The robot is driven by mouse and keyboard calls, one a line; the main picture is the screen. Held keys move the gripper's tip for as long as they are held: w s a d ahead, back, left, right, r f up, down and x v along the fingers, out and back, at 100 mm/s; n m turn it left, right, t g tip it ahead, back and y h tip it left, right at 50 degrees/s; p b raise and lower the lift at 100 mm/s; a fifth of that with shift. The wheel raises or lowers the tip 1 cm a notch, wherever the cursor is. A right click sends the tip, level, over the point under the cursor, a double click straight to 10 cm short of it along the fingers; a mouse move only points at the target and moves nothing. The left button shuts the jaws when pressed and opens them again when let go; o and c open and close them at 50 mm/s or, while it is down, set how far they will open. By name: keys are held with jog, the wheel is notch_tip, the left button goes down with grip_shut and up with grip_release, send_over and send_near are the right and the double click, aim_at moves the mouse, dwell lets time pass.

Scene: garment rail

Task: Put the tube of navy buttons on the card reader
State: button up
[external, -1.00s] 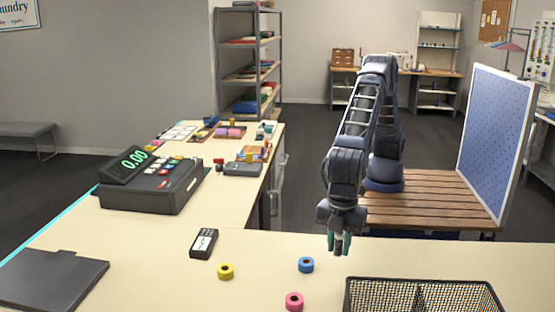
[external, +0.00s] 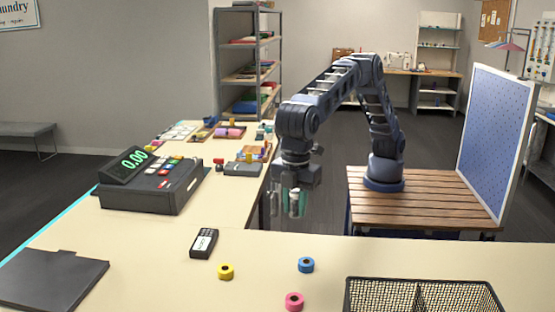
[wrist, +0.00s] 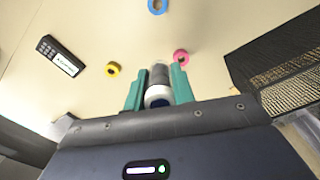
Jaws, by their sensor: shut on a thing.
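My gripper (external: 287,208) is shut on the tube of navy buttons (wrist: 159,80), which sits between its teal fingers. The tube is grey with a pale band and a dark blue end in the wrist view. In the external view the gripper and tube hang in the air by the counter's inner corner, right of the register. The card reader (external: 204,243), a small black keypad device with a white label, lies on the front counter, to the left of the gripper. It also shows at the left in the wrist view (wrist: 60,56), apart from the tube.
Yellow (external: 226,272), blue (external: 306,265) and pink (external: 294,301) tape rolls lie on the counter near the reader. A black mesh basket (external: 420,282) is at front right, a dark folder (external: 50,281) at front left. The cash register (external: 155,187) stands behind the reader.

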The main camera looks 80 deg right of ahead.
jog(key=w+d+r, duration=0.1)
jog(key=w+d, duration=0.2)
jog(key=w, duration=0.4)
jog(key=w+d, duration=0.3)
jog(key=w, duration=0.5)
jog(key=r+m, duration=0.1)
send_over(207, 234)
notch_tip(207, 234, down, 20)
jog(key=shift+r, duration=0.1)
jog(key=o, duration=1)
notch_tip(207, 234, up, 12)
